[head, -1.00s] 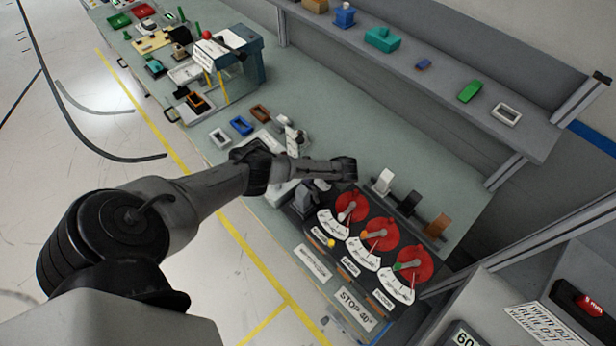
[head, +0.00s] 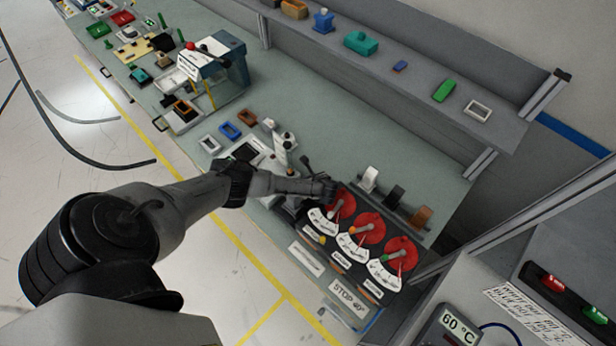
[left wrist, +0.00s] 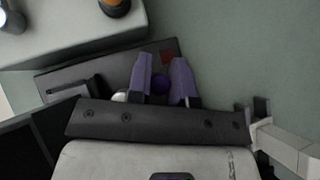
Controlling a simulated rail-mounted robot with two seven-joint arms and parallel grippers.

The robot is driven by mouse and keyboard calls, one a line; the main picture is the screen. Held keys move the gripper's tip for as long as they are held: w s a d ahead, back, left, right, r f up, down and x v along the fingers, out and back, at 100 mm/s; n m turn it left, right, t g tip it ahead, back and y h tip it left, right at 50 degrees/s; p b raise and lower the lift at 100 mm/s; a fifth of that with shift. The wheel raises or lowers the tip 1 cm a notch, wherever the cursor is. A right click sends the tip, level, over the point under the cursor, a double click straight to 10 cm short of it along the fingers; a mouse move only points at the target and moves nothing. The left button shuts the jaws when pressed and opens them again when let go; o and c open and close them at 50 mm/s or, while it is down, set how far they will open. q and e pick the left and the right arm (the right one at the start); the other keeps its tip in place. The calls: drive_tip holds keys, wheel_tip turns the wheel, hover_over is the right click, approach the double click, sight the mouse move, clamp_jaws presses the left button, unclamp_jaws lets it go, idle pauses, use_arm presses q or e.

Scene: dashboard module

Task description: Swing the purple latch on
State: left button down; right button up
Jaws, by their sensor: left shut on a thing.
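In the left wrist view my left gripper (left wrist: 162,62) has two purple fingers over a dark plate. A round purple knob (left wrist: 161,84), which looks like part of the purple latch, sits between them, and the gripper is shut on it. The rest of the latch is hidden by the fingers and the dark gripper bar. In the head view my left gripper (head: 326,189) is low at the left end of the dial panel, beside the leftmost red dial (head: 341,203). The latch cannot be made out there. My right gripper is not in view.
Several red dials with white scales stand right of my left gripper. White, black and brown blocks (head: 394,195) stand behind them. A white device (head: 262,158) with a dark lever (head: 306,162) beside it is to the left. A shelf (head: 420,85) runs along the back.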

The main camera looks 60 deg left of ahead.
use_arm(q)
drive_tip(key=shift+w+d+r+m+t, duration=0.15)
drive_tip(key=shift+d+m+t, duration=0.1)
drive_tip(key=shift+m+t, duration=0.2)
drive_tip(key=shift+m, duration=0.25)
drive_tip(key=c, duration=1.3)
unclamp_jaws()
drive_tip(key=shift+d, duration=0.1)
drive_tip(key=p+v, duration=0.1)
drive_tip(key=v, duration=1.2)
drive_tip(key=shift+r, duration=0.2)
drive_tip(key=shift+o, duration=0.3)
drive_tip(key=shift+d, duration=0.1)
